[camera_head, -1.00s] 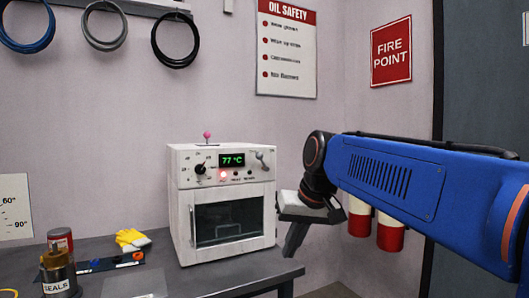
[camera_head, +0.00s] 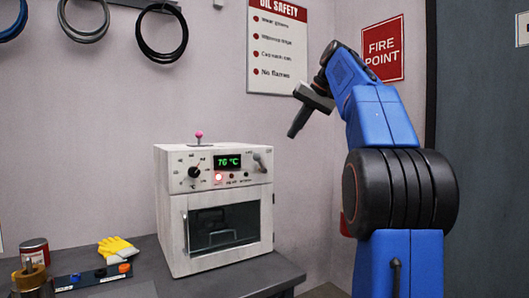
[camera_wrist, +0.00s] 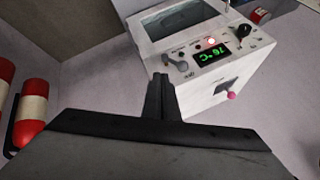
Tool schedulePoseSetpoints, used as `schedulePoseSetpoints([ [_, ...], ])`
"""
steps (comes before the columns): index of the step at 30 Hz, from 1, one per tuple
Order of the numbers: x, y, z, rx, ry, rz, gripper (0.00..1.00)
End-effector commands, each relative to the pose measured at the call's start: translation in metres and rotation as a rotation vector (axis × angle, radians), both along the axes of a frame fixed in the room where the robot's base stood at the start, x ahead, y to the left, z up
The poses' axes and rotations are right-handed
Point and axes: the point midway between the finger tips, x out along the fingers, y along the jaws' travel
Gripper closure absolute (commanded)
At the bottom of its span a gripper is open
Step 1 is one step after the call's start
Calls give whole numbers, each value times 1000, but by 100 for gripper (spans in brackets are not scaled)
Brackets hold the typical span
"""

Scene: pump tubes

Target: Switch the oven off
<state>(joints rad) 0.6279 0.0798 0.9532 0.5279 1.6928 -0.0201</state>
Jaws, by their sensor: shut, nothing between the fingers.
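The white oven (camera_head: 212,262) stands on the bench with its door closed. Its green display (camera_head: 228,162) reads 76 °C, and a red lamp (camera_head: 218,177) is lit below it. A black dial (camera_head: 194,172) is left of the display, a grey lever (camera_head: 259,161) right of it. A pink-tipped toggle (camera_head: 199,135) stands on the oven's top. My gripper (camera_head: 292,134) is shut and empty, in the air right of and above the oven, pointing down. The wrist view shows the fingers (camera_wrist: 160,82) apart from the oven, with the toggle (camera_wrist: 231,95) and lever (camera_wrist: 180,63) beyond.
Yellow gloves (camera_head: 117,247), a blue level-like tool (camera_head: 92,277) and a red can (camera_head: 34,252) lie left of the oven. Red-and-white cylinders (camera_wrist: 30,118) show at left in the wrist view. Air above the oven is clear.

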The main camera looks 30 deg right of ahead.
Motion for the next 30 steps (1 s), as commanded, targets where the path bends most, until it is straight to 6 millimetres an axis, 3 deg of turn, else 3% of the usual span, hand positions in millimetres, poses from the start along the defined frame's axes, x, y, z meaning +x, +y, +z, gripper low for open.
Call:
schedulePoseSetpoints([
  [8, 9, -2, -7, 3, -2, 2, 100],
  [23, 57, 16, -75, 3, -2, 3, 100],
  [30, 73, 40, -75, 1, -4, 2, 100],
])
